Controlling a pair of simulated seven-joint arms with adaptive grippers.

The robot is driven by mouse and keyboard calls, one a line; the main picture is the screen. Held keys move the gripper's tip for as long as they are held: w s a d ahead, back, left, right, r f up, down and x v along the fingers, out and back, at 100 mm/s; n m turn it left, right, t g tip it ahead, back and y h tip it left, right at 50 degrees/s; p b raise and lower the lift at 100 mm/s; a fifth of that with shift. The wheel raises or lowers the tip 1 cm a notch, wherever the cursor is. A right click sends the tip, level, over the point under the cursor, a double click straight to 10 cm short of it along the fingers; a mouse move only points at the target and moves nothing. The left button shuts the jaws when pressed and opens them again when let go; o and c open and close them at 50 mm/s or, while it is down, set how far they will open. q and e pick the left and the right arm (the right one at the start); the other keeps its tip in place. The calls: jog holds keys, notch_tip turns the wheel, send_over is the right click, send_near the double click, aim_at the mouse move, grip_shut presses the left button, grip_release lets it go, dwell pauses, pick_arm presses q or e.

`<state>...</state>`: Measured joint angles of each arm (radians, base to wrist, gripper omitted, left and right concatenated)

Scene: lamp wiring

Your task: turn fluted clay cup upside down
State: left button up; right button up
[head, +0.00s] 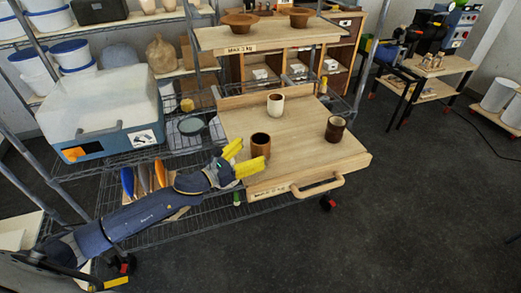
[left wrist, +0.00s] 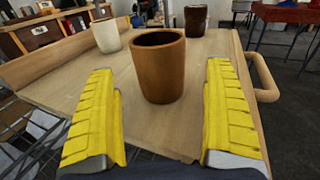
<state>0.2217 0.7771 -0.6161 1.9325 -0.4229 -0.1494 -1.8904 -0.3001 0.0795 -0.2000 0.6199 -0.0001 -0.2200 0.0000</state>
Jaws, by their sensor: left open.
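A brown clay cup (head: 260,146) stands upright, mouth up, near the front left of the wooden board (head: 300,155). It also shows in the left wrist view (left wrist: 159,72); fluting is too fine to make out. My left gripper (head: 245,156) is open, its yellow fingers low at the board's left edge and pointing at this cup. In the left wrist view the cup appears beyond and between the fingertips, with nothing held. A white cup (head: 275,105) stands farther back, and a dark brown cup (head: 335,129) stands at the right. My right gripper is out of view.
The board has a raised back edge and a wooden handle (head: 318,187) at its front. A wire shelf with a blue-and-white case (head: 100,110) stands at the left. A wooden shelf (head: 270,37) is above the back. The board's middle is clear.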

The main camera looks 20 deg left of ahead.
aim_at(255, 149)
pick_arm(q)
jog(key=shift+x, duration=2.4)
jog(key=shift+r, duration=0.1)
jog(key=c, duration=1.6)
jog(key=shift+r, duration=0.1)
